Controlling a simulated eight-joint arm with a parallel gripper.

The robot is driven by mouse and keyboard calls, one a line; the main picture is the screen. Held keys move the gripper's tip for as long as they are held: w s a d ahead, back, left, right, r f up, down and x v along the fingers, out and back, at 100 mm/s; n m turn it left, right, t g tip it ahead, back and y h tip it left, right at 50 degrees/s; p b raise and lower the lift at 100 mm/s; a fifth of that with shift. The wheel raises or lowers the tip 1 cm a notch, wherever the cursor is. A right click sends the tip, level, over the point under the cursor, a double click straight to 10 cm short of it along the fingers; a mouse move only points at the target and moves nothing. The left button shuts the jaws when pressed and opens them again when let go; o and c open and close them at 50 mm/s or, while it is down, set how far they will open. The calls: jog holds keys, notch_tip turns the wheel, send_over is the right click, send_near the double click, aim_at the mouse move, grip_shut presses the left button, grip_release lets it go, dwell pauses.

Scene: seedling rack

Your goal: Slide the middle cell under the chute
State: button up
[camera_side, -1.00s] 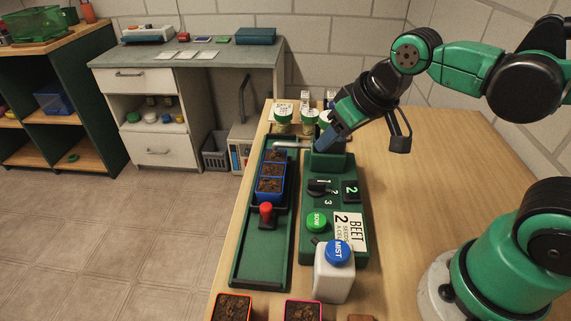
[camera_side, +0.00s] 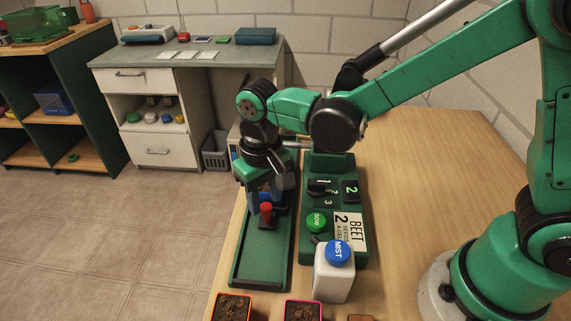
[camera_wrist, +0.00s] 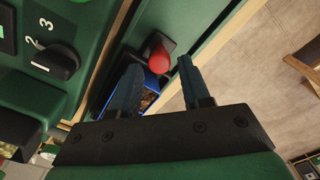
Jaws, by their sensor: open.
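A green track tray (camera_side: 262,262) runs along the table. In it is the slider with a red knob (camera_side: 266,210); the knob also shows in the wrist view (camera_wrist: 160,60). The blue cells of soil behind the knob are mostly hidden by my arm. Part of one blue cell (camera_wrist: 150,92) shows between my fingers in the wrist view. The metal chute (camera_side: 296,144) is partly covered by my arm.
The green seeder (camera_side: 322,228) stands right of the track, with a green SOW button (camera_side: 317,222), a dial (camera_side: 321,187) and a display reading 2 (camera_side: 351,190). A white MIST bottle (camera_side: 333,280) stands in front.

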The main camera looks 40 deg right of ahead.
jog(key=shift+f, duration=0.8)
grip_shut()
dwell(0.9)
